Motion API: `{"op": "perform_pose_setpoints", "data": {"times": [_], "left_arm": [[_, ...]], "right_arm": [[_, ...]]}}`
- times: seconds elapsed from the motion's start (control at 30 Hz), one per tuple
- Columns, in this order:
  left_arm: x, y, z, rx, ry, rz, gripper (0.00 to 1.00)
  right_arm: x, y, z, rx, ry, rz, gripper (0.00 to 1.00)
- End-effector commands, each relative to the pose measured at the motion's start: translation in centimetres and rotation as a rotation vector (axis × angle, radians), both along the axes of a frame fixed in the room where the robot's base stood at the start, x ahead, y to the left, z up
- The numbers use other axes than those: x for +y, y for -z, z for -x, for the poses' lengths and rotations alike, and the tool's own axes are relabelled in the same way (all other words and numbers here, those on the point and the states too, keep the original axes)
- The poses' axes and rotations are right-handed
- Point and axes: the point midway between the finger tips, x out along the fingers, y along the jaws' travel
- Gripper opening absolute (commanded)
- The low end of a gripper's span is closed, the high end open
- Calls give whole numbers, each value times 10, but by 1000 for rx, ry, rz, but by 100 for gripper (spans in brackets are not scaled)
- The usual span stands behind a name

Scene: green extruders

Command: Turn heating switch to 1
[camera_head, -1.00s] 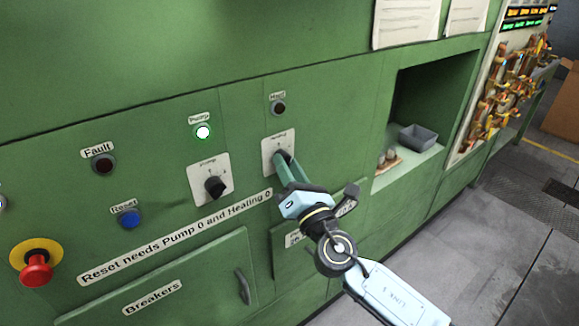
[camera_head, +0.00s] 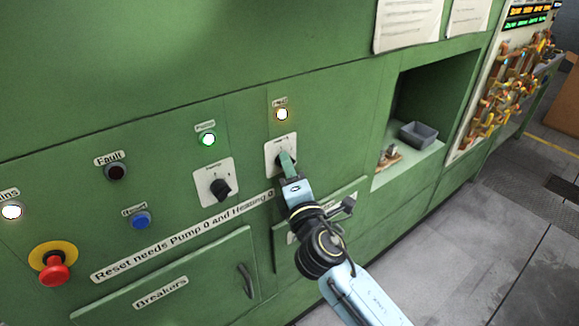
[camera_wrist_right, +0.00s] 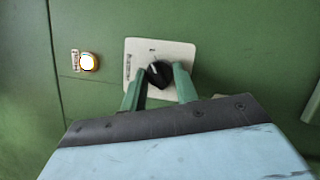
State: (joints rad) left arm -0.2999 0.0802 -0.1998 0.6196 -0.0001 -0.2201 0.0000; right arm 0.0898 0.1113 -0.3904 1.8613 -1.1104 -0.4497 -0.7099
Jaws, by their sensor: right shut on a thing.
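The heating switch is a black rotary knob (camera_wrist_right: 159,73) on a white square plate (camera_head: 281,146) on the green cabinet front. My right gripper (camera_head: 287,163) is at this plate, its two green fingers on either side of the knob and shut on it; it also shows in the right wrist view (camera_wrist_right: 159,84). In the head view the fingers hide most of the knob. The heat lamp (camera_head: 282,114) above the plate is lit. My left gripper is not in view.
The pump switch (camera_head: 220,189) sits to the left, under a lit green pump lamp (camera_head: 208,139). A red emergency button (camera_head: 53,268), a blue reset button (camera_head: 140,220) and a dark fault lamp (camera_head: 117,172) are further left. A recess holds a grey bin (camera_head: 418,135).

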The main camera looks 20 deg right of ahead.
Motion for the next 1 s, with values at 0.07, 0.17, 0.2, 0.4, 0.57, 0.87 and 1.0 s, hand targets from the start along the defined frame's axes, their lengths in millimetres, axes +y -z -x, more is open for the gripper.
{"op": "perform_pose_setpoints", "data": {"times": [0.07,0.17,0.2,0.4,0.57,0.87,1.0], "left_arm": [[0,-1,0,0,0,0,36],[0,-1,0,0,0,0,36],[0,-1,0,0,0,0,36],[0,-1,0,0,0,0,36],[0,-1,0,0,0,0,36],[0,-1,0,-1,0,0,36],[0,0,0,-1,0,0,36]], "right_arm": [[0,-1,0,3,0,-9,7],[0,-1,0,4,1,-14,7],[0,0,0,4,1,-15,7],[0,0,0,4,1,-15,7],[0,0,0,4,0,-15,41],[0,0,0,4,0,-13,51],[0,1,5,5,-1,-13,51]]}}
